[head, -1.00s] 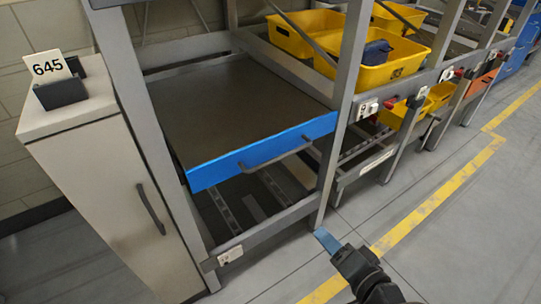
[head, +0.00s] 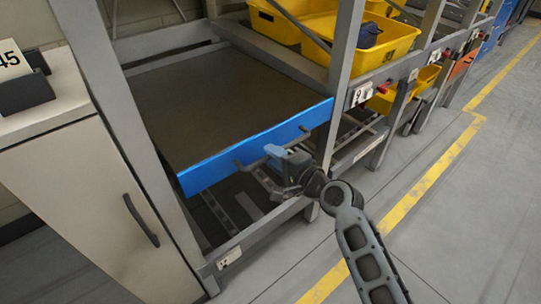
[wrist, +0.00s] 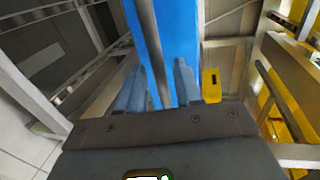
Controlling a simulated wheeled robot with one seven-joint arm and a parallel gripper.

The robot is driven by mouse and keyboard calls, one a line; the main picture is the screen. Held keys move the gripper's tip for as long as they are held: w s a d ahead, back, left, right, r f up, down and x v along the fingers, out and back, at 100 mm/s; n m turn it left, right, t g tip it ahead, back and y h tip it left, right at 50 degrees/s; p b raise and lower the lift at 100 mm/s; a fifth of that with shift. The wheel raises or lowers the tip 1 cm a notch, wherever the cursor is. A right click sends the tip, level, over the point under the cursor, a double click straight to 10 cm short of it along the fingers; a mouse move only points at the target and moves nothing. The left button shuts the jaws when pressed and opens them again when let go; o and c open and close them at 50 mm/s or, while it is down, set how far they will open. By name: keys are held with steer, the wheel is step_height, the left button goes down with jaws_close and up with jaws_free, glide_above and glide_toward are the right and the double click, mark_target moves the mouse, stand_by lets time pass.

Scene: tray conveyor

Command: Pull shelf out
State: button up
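The shelf (head: 225,100) is a flat dark tray with a blue front (head: 210,172), sitting in a grey rack. A dark bar handle (head: 243,165) is fixed on the blue front. My gripper (head: 276,153) is at the handle, in front of the blue front. In the wrist view my blue fingers (wrist: 159,80) stand apart, one on each side of the handle bar (wrist: 148,40), with visible gaps. The shelf's blue front (wrist: 178,30) is just beyond. In the head view my gripper hides part of the handle.
A pale cabinet (head: 80,190) stands at the left of the rack. A grey rack post (head: 341,80) rises right of the shelf. Yellow bins (head: 375,55) stand farther right. The floor (head: 460,220) in front is clear, with a yellow line.

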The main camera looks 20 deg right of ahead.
steer(key=shift+x, duration=0.9)
steer(key=shift+c, duration=0.3)
jaws_close()
